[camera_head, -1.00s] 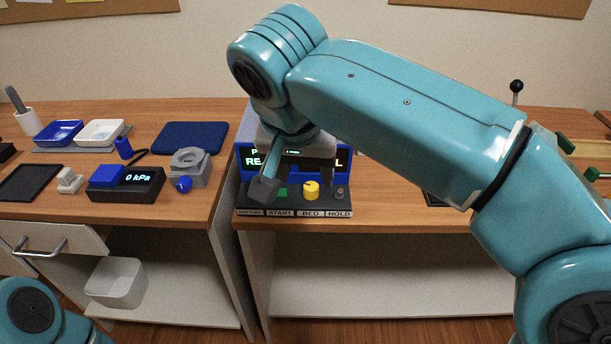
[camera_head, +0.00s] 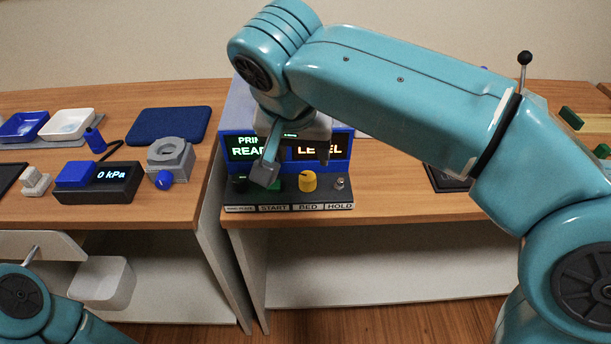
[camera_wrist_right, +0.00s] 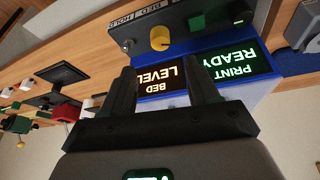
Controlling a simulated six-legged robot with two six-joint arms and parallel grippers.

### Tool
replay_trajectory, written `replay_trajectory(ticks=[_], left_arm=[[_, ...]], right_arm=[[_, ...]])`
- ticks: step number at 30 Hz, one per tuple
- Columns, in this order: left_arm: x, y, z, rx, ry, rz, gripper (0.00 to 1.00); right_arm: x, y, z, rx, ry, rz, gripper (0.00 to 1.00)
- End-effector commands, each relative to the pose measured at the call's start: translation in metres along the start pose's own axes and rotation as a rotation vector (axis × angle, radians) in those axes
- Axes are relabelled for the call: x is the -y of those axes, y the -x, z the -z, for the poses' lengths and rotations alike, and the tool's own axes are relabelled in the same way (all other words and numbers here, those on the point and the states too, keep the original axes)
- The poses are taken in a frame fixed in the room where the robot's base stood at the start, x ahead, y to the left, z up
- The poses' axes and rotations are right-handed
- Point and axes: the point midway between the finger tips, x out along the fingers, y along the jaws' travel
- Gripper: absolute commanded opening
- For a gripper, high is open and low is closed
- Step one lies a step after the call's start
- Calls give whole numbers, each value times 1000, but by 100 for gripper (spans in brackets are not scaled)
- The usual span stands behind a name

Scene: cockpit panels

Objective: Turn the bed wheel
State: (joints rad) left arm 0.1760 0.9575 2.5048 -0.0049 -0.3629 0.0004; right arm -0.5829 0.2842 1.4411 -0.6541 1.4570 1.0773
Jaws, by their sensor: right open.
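The bed wheel is a yellow knob (camera_head: 307,181) on the dark front ledge of the blue printer panel, above the label BED. It also shows in the wrist view (camera_wrist_right: 160,38), beyond the fingertips. My right gripper (camera_head: 294,164) is open and empty, above and behind the knob, in front of the lit screens. Its two dark fingers (camera_wrist_right: 160,82) stand apart with a clear gap to the knob. The screens read PRINT READY (camera_wrist_right: 235,62) and BED LEVEL (camera_wrist_right: 163,80); the gripper partly hides them in the head view. My left gripper is not in view.
A small grey toggle (camera_head: 339,184) stands just right of the knob above HOLD. A green START button (camera_head: 274,187) lies to its left, partly covered by a finger. A pressure box reading 0 kPa (camera_head: 112,176) and a grey block with blue knob (camera_head: 170,160) sit on the left bench.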

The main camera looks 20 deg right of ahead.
Motion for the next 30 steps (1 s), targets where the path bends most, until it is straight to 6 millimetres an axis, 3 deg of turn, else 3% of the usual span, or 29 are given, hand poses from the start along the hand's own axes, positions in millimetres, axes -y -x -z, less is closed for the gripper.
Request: replay_trajectory(ticks=[1, 3, 10, 15, 24, 25, 30], left_arm=[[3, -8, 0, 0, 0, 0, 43], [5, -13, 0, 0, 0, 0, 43], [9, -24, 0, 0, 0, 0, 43], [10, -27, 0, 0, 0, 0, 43], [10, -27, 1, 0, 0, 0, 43], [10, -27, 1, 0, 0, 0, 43], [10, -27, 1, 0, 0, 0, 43]], right_arm=[[0, -18, -2, 2, 0, -3, 60], [0, -34, -2, 2, -1, -3, 60], [2, -77, 0, 2, -1, -1, 60], [2, -92, 2, 1, 0, 0, 60], [3, -94, 3, 0, 0, 0, 60], [3, -94, 3, 0, 0, 0, 57], [3, -94, 3, 0, 0, 0, 4]])
